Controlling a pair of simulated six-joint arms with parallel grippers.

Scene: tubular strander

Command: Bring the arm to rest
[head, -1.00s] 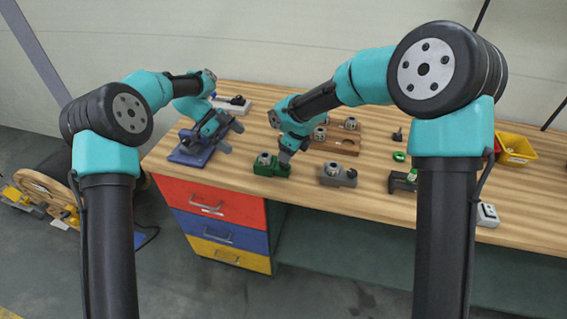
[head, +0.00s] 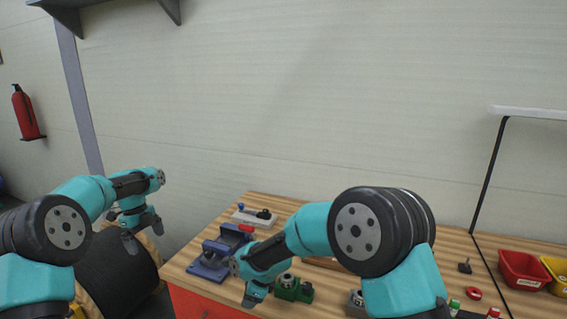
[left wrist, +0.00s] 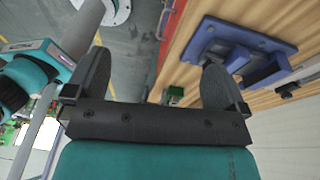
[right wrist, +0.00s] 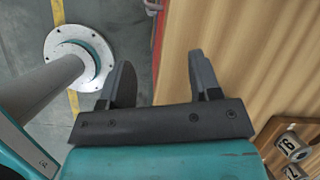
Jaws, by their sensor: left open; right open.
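My left gripper (head: 142,232) is open and empty in the head view. It hangs left of the workbench, in front of a dark reel. The left wrist view shows its two fingers (left wrist: 155,85) apart with nothing between them; the blue fixture (left wrist: 235,48) lies beyond the right finger. My right gripper (head: 254,297) is at the bench's front edge in the head view, just left of the green block (head: 293,289). The right wrist view shows its fingers (right wrist: 160,72) open and empty, over the floor and bench edge.
The blue fixture also shows on the bench's left end in the head view (head: 212,262), with a pale tray (head: 250,220) behind it. Red (head: 522,270) and yellow bins stand at the right. Labelled metal parts (right wrist: 290,148) sit near the right gripper's side.

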